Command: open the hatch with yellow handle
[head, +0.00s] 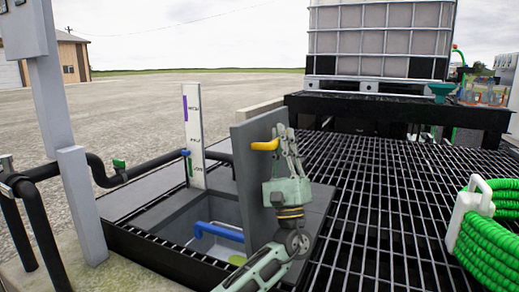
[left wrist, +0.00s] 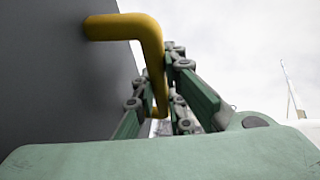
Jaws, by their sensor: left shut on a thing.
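The grey hatch (head: 248,178) stands raised, close to upright, at the right side of a square opening (head: 190,215) in the floor. Its yellow handle (head: 264,145) is on the face towards my arm. My left gripper (head: 284,145) is shut on the handle. In the left wrist view the yellow handle (left wrist: 153,50) sticks out from the dark hatch panel (left wrist: 60,75) and bends down between the fingers of the left gripper (left wrist: 165,100). The fingertips are partly hidden behind the handle. My right gripper is not in view.
A blue handle (head: 218,232) shows inside the opening. A white marked post (head: 194,135) and black pipes (head: 115,178) stand to the left. Black grating (head: 385,200) spreads right. A green hose coil (head: 490,235) is at right, a caged tank (head: 380,40) behind.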

